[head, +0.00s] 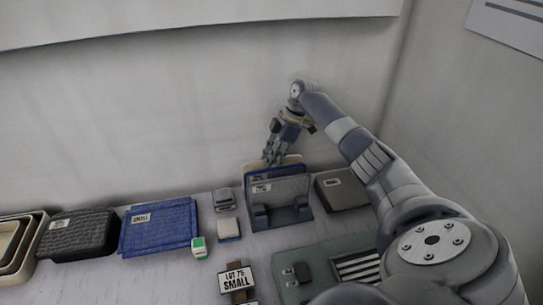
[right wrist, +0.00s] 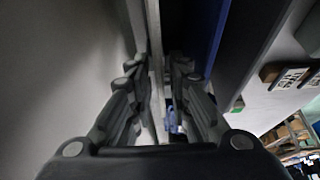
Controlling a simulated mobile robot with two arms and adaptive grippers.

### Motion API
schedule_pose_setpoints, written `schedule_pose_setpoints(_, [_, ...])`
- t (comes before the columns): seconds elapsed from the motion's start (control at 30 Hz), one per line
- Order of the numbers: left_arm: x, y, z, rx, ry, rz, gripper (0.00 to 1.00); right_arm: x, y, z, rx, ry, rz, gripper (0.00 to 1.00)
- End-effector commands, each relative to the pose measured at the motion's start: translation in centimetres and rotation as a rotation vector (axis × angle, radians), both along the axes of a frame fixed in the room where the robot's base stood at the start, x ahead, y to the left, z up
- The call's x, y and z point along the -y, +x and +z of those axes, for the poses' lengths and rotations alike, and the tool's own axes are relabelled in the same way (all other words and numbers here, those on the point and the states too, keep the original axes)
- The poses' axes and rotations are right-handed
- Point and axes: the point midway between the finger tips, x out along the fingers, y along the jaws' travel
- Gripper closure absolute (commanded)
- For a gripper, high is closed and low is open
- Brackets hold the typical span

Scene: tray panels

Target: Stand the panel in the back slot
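A rack (head: 283,217) stands on the table with panels upright in it. A grey labelled panel (head: 293,186) is in front and a blue panel (head: 249,174) is behind it. A cream panel (head: 290,160) shows at the back, mostly hidden. My right gripper (head: 270,160) is over the rack's back, pointing down. In the right wrist view its fingers (right wrist: 160,85) are on either side of a thin pale panel edge (right wrist: 156,60), with a dark gap on the right side. The blue panel (right wrist: 210,35) is farther right. My left gripper is not in view.
A grey case (head: 342,190) is right of the rack. Small blocks (head: 229,229), a blue cloth-like stack (head: 160,226), a dark textured box (head: 78,235) and nested trays (head: 22,240) are left. The wall is close behind.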

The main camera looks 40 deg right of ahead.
Motion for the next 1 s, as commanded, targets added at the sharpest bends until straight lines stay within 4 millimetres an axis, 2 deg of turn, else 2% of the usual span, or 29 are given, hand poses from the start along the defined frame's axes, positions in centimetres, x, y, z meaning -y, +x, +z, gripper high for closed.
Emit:
schedule_pose_setpoints(0.33, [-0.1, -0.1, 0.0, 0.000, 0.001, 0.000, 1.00, 0.0, 0.0, 0.1, 0.000, 0.000, 0.000, 0.70])
schedule_pose_setpoints(0.47, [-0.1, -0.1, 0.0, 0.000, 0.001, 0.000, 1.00, 0.4, -0.1, 1.0, 0.003, 0.000, -0.001, 0.70])
schedule_pose_setpoints(0.8, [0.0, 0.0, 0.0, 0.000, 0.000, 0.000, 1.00, 2.8, -1.4, 7.4, 0.004, -0.001, -0.002, 0.70])
schedule_pose_setpoints(1.0, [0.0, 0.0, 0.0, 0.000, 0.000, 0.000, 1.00, 3.9, -2.0, 10.1, 0.002, 0.000, -0.001, 0.70])
